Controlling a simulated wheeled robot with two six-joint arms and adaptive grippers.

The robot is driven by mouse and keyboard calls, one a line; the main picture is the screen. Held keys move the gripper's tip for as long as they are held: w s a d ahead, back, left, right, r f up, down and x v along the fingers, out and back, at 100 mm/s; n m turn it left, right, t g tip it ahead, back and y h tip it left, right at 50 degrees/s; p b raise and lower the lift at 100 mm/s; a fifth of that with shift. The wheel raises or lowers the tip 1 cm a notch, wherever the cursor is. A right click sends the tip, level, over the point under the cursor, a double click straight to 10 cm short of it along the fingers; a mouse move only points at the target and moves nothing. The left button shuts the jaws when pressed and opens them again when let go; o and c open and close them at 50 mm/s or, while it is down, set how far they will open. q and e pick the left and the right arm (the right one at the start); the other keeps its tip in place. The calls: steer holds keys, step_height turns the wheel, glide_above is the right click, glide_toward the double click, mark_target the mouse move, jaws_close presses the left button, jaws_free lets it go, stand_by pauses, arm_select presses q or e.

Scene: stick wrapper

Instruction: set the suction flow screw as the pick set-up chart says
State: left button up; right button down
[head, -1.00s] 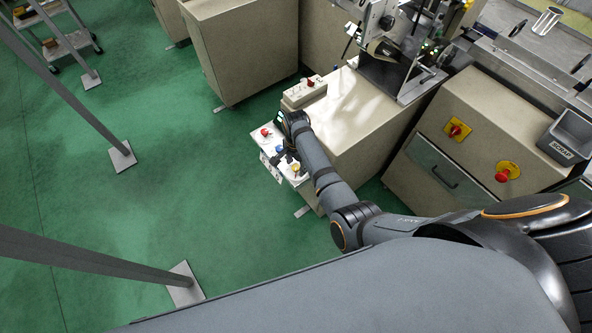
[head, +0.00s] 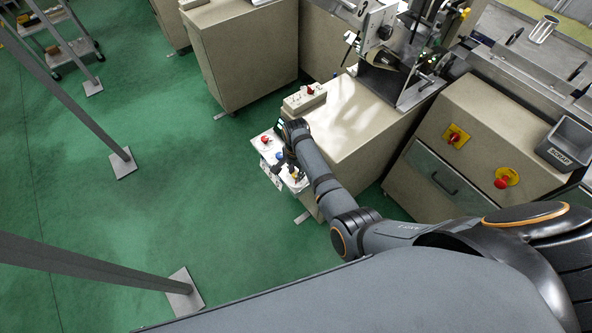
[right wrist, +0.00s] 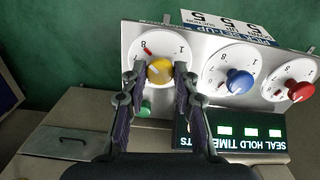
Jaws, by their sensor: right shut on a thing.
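In the right wrist view, which is upside down, a yellow knob (right wrist: 160,71) sits on a white round dial with numbers and a red mark near what looks like an 8. My right gripper (right wrist: 158,82) is shut on this yellow knob, one finger on each side. A blue knob (right wrist: 238,82) and a red knob (right wrist: 299,91) with similar dials stand to its right. The set-up chart (right wrist: 228,25) is above them, with large digits that look like 5s. In the head view my right gripper (head: 290,160) is at the knob panel (head: 263,141). My left gripper is out of view.
A dark display (right wrist: 240,131) with green lit digits is below the knobs in the right wrist view. In the head view a beige cabinet (head: 350,130) stands beside the panel. A grey post (head: 90,275) is at lower left, with open green floor (head: 180,200) beyond.

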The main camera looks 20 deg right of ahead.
steer(key=n+p, duration=0.3)
steer(key=n, duration=0.1)
steer(key=shift+r, duration=0.15)
steer(key=n+p, duration=0.2)
steer(key=n, duration=0.3)
steer(key=n+p, duration=0.2)
steer(key=n, duration=0.4)
steer(key=shift+n, duration=0.4)
steer(key=n, duration=0.3)
steer(key=n+p, duration=0.1)
steer(key=n, duration=0.1)
steer(key=shift+f+n, duration=0.2)
steer(key=shift+n, duration=0.5)
steer(key=c, duration=1)
jaws_free()
steer(key=shift+r, duration=0.1)
